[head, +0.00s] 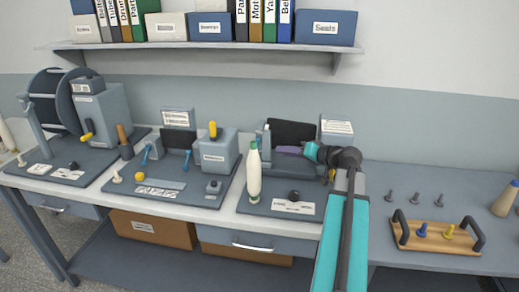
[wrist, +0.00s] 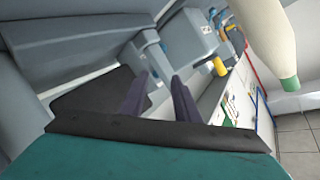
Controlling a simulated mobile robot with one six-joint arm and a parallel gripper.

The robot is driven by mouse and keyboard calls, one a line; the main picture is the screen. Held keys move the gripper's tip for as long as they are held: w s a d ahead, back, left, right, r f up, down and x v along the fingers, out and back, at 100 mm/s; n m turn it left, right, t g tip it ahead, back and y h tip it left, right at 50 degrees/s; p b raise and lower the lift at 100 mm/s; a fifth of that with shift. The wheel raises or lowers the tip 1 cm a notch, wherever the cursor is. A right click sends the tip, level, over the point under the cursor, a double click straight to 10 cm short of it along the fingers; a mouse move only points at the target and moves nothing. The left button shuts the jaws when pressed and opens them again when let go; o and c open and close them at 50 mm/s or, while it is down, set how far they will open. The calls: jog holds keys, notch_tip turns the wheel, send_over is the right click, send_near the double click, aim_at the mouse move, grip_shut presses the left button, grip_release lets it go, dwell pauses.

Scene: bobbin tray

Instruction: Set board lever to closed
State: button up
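My gripper (head: 287,150) is over the back of the right-hand board (head: 262,206), in front of a dark panel (head: 292,132). In the wrist view its two dark purple fingers (wrist: 160,98) stand apart with nothing seen between them. No part is clearly marked as the board lever. A small yellowish part (head: 331,176) shows beside my arm on the right-hand board, partly hidden by it. The middle board (head: 120,190) has blue levers (head: 186,159) and a yellow-topped part (head: 213,130). The left board (head: 45,178) has a yellow-handled lever (head: 87,134).
A white bobbin with a green tip (head: 254,175) stands upright on the right-hand board, left of my arm. It looms close at the upper right in the wrist view (wrist: 262,40). A wooden tray (head: 430,241) with dark handles lies at the right. A shelf (head: 200,46) runs above.

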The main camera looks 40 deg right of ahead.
jog(key=shift+w, duration=0.1)
jog(key=shift+p+x, duration=1.95)
jog(key=shift+x, duration=4.85)
jog(key=shift+c, duration=0.2)
grip_shut()
